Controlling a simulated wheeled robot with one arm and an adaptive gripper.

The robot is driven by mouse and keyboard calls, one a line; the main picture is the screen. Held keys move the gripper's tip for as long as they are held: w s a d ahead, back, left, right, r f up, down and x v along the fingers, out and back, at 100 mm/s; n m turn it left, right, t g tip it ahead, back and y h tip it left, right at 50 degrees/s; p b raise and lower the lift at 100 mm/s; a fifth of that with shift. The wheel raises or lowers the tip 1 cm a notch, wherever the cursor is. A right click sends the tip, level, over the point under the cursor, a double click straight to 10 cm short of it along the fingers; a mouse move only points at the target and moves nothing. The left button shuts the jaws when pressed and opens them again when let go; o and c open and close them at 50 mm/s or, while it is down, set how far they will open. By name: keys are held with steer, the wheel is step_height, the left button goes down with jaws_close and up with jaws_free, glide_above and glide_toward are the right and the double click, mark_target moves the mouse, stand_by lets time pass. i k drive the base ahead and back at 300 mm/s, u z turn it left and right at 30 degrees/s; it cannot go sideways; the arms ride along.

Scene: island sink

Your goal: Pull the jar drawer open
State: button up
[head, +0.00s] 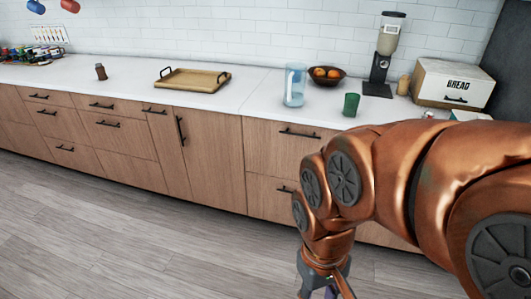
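Several light wood drawers with black bar handles line the counter front, and all look shut. No marking shows which one is the jar drawer. At the right, a wide upper drawer (272,145) sits above a wide lower drawer (267,201). My arm hides the right part of both. Smaller drawers (120,142) stand farther left. My gripper (325,292) points down at the bottom edge, in front of the cabinets and apart from the handles. Its fingertips are cut off by the frame, so its opening is unclear.
A tall cupboard door (212,160) stands between the drawer groups. The white counter (135,85) holds a wooden tray (192,80), a blue pitcher (293,86), a green cup (351,104), a fruit bowl (327,76) and a bread box (452,85). The floor (120,235) is clear.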

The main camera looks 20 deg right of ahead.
mark_target(277, 148)
steer(key=z, duration=0.25)
steer(key=k, duration=0.3)
steer(key=u, duration=1.15)
steer(key=i, duration=1.2)
steer(key=z, duration=0.8)
